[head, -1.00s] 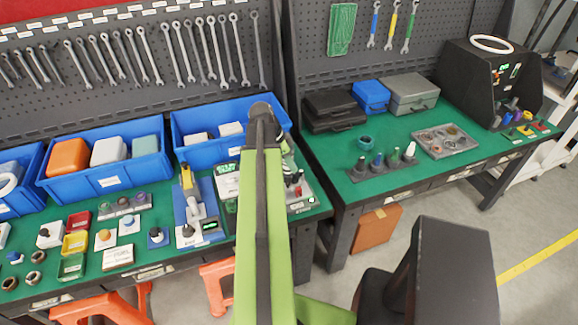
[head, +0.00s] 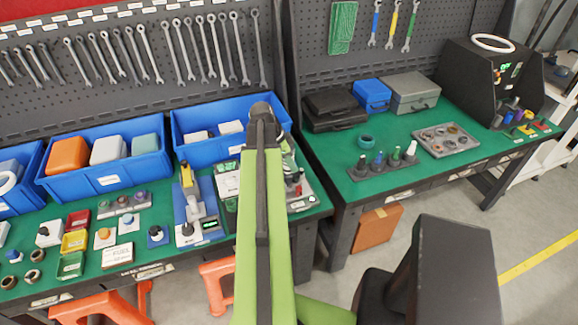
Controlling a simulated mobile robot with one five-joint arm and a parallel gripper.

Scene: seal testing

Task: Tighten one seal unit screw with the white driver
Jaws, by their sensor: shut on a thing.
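My gripper does not show; my green and black arm rises up the middle of the head view and hides what is behind it. A grey fixture (head: 301,200) with small red and dark parts shows just right of the arm, partly covered. I cannot tell whether it is the seal unit, and no screw can be made out. A small rack (head: 384,174) on the right bench holds several upright tools. The one at its right end is a white tapered tool (head: 411,151); I cannot tell whether it is the white driver.
Blue bins (head: 108,179) line the back of the left bench. A blue-based device (head: 195,212) and small colored trays (head: 75,242) stand in front. On the right bench are cases (head: 412,92), a parts tray (head: 447,140) and a black station (head: 487,80). A gap separates the benches.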

